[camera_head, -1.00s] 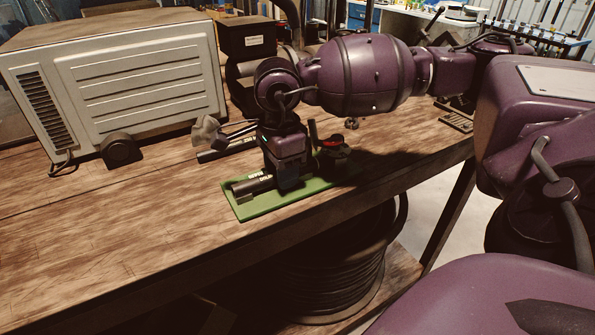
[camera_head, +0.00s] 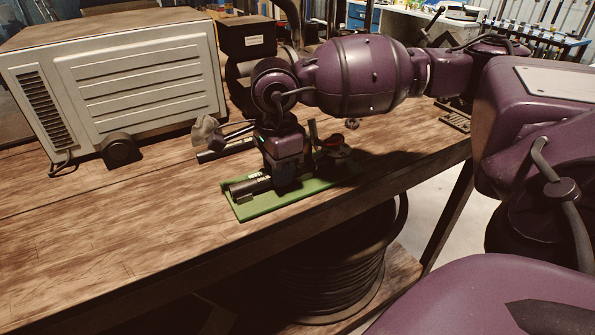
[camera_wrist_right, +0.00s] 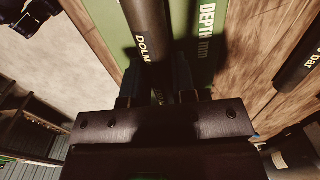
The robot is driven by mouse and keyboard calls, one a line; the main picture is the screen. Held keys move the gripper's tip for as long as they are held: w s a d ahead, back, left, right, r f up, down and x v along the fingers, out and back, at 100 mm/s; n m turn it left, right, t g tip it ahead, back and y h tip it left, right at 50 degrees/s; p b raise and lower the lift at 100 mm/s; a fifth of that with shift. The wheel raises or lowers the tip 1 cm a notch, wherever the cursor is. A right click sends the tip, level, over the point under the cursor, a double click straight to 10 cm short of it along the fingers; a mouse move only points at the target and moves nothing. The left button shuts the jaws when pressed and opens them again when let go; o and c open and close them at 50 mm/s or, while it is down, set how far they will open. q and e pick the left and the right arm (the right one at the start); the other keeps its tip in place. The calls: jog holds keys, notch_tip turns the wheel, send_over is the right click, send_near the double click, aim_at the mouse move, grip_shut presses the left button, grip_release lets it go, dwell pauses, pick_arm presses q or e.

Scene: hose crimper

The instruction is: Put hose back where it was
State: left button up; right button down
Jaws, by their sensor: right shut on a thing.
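The black hose (camera_head: 250,187) with pale lettering lies along the green mat (camera_head: 248,211) on the wooden bench. It also shows in the right wrist view (camera_wrist_right: 148,28), running up from between my fingers. My right gripper (camera_head: 284,186) points down over the mat and is shut on the hose; its fingers hide part of it. In the right wrist view the gripper (camera_wrist_right: 154,80) has one finger on each side of the hose. I cannot tell whether the hose rests fully on the mat. My left gripper is not in view.
Another black hose (camera_head: 225,150) lies on the bench behind the mat. A small dark and red device (camera_head: 334,151) stands at the mat's right end. A large pale machine (camera_head: 125,85) stands at the left. The bench front is clear; a coiled hose (camera_head: 330,285) sits below.

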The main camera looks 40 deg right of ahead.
aim_at(261, 177)
jog(key=shift+w+a, duration=0.25)
jog(key=shift+a, duration=0.75)
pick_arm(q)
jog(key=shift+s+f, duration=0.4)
pick_arm(e)
jog(key=shift+w+a, duration=0.1)
jog(key=shift+a, duration=0.4)
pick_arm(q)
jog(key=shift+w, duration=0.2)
pick_arm(e)
jog(key=shift+a, duration=0.25)
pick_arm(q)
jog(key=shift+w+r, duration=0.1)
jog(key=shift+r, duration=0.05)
pick_arm(e)
jog(key=shift+r, duration=0.1)
jog(key=shift+r+p, duration=0.4)
jog(key=shift+r, duration=1)
jog(key=shift+r+p, duration=0.55)
jog(key=shift+r, duration=1.4)
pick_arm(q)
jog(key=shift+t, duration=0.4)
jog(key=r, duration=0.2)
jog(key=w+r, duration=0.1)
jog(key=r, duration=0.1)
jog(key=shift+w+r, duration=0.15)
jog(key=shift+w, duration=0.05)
pick_arm(e)
jog(key=shift+r, duration=0.1)
